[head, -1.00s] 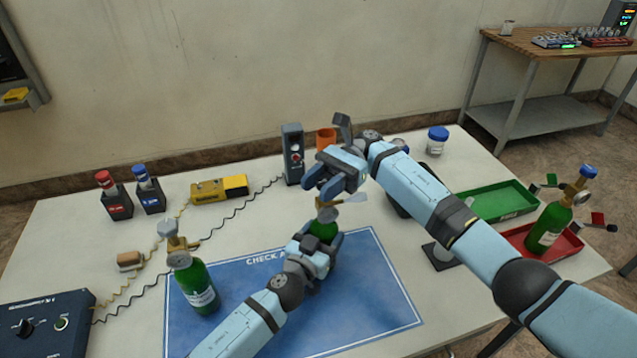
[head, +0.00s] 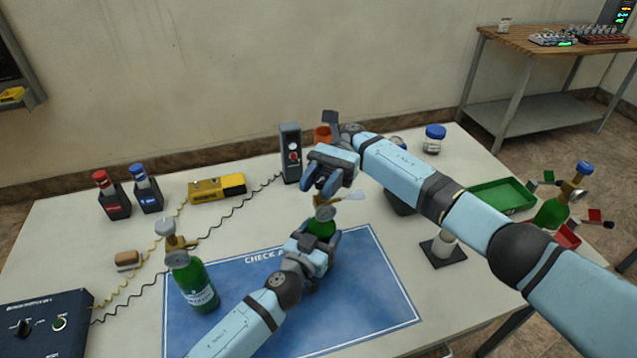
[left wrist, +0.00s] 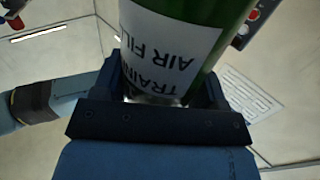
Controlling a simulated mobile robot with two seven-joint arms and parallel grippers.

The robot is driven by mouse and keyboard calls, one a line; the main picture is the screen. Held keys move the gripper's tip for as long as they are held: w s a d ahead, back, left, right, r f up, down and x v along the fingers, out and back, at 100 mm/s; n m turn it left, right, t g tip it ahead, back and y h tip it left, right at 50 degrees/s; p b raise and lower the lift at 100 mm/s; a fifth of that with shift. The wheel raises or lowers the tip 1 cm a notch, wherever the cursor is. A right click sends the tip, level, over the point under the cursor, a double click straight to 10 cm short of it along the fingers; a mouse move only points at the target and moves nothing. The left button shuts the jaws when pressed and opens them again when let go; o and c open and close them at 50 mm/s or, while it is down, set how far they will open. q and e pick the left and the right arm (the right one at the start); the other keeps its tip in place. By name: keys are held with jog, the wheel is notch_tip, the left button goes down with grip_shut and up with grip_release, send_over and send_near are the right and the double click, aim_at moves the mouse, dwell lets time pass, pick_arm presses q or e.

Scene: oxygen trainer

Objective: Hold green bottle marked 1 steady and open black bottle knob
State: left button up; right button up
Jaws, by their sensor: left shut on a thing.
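A green bottle (head: 321,227) stands on the blue mat with its valve top just under my right gripper. My left gripper (head: 318,252) is shut around its body. In the left wrist view the bottle (left wrist: 205,20) fills the jaws, with a white label that reads upside down "TRAINING AIR FIL" in part; I see no number 1. My right gripper (head: 328,188) points down over the bottle's top, its fingers at the valve. The black knob is not clear there, and I cannot tell whether the fingers grip it.
A second green bottle (head: 197,286) stands at the blue mat's (head: 385,305) left edge. A third green bottle (head: 551,213) is at the right, partly behind my right arm. A green tray (head: 500,194) and a black stand (head: 443,252) lie nearby.

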aim_at(319, 183)
jog(key=o, duration=0.4)
jog(key=shift+r, duration=0.1)
notch_tip(319, 183, up, 10)
jog(key=shift+f, duration=0.1)
dwell(0.4)
pick_arm(q)
jog(key=o, duration=1.4)
jog(key=shift+o, duration=0.2)
